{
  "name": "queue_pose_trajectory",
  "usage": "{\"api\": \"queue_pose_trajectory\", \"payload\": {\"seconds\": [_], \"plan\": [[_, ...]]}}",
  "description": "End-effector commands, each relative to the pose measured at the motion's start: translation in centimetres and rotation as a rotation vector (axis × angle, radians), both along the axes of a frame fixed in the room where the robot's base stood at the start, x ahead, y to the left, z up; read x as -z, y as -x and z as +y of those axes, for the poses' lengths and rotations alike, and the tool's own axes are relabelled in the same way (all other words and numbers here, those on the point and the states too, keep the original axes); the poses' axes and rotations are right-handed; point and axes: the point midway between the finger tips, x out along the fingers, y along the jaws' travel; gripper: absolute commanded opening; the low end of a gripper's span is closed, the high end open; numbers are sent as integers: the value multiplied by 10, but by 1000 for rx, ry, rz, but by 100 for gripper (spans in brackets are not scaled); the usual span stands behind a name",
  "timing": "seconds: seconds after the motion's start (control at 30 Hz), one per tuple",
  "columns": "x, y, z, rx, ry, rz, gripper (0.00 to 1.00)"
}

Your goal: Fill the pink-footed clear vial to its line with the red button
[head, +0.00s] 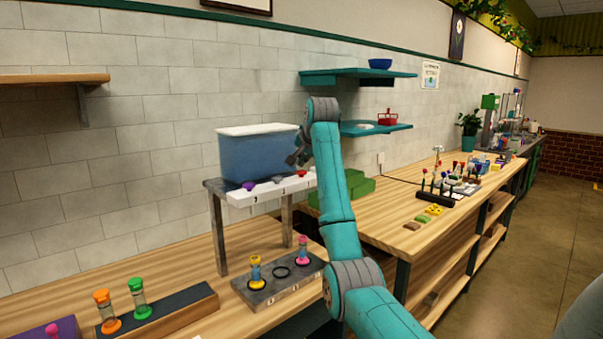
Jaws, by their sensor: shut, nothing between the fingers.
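The pink-footed clear vial (303,250) stands upright in the right-hand place of a grey slab (262,297) under the dispenser. Its fill level and line are too small to make out. The red button (302,174) sits at the right end of the white dispenser bar (240,199), beyond a grey button (278,179) and a purple button (249,186). My gripper (292,160) is shut and empty, just above the red button and in front of the blue tank (258,154). I cannot tell whether it touches the button.
A yellow-footed vial (256,271) stands left on the slab, with an empty ring (281,272) between. Orange (107,310) and green (138,298) vials stand in a dark-topped rack at left. Green boxes (352,187) lie behind my arm. Wall shelves (358,73) hang above.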

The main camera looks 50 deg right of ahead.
Motion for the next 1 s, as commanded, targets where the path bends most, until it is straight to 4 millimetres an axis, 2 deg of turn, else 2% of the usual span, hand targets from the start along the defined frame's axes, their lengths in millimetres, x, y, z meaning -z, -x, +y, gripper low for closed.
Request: {"api": "queue_pose_trajectory", "payload": {"seconds": [0.67, 1.0], "plan": [[0, 0, 0, 0, 0, 0, 0], [8, 0, 0, 0, 0, 0, 0]]}}
